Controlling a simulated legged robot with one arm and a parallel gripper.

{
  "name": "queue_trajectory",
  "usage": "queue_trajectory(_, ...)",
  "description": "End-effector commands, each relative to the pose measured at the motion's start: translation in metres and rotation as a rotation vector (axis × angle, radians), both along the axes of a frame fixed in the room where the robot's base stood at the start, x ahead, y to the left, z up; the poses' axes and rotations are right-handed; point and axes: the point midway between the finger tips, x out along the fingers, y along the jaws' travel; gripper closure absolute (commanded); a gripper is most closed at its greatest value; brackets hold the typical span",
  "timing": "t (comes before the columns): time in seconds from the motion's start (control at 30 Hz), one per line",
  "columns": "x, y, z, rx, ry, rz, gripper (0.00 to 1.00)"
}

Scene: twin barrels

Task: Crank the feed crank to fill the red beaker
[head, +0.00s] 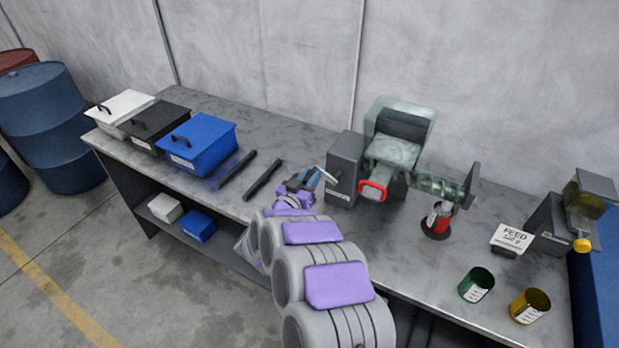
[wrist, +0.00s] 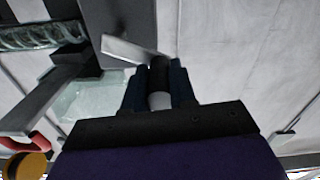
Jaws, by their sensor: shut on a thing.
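My gripper (head: 312,179) is at the left side of the feeder's grey box (head: 345,165). It is shut on the dark crank handle (wrist: 159,76), which shows between the fingers in the wrist view. The pale crank arm (wrist: 128,49) runs from the handle toward the box. The feeder has a clear hopper (head: 402,118) and a clear tube with a screw (head: 434,184) reaching right. The red beaker (head: 436,225) stands upright on a dark round base below the tube's right part. Its fill level cannot be told.
A FEED card (head: 512,238), whose figure is hard to read, stands right of the red beaker. A green beaker (head: 476,285), a yellow beaker (head: 529,306) and a second dispenser (head: 580,215) stand farther right. Two dark bars (head: 262,179) and lidded bins (head: 202,145) lie left.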

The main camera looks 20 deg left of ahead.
Motion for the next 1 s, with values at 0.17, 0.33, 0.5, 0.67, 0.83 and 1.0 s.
queue_trajectory(0.17, 0.0004, -0.0005, -0.0006, -0.001, 0.0, -0.004, 1.0)
queue_trajectory(0.33, 0.0004, -0.0004, -0.0011, -0.001, 0.0, -0.004, 1.0)
queue_trajectory(0.5, 0.0005, -0.0001, -0.0011, -0.006, 0.001, -0.004, 1.0)
queue_trajectory(0.67, 0.001, 0.0014, -0.001, -0.053, 0.004, -0.004, 1.0)
queue_trajectory(0.83, 0.0018, 0.0037, -0.0031, -0.134, 0.009, -0.004, 1.0)
queue_trajectory(1.0, 0.0016, 0.0057, -0.0086, -0.229, 0.017, -0.003, 1.0)
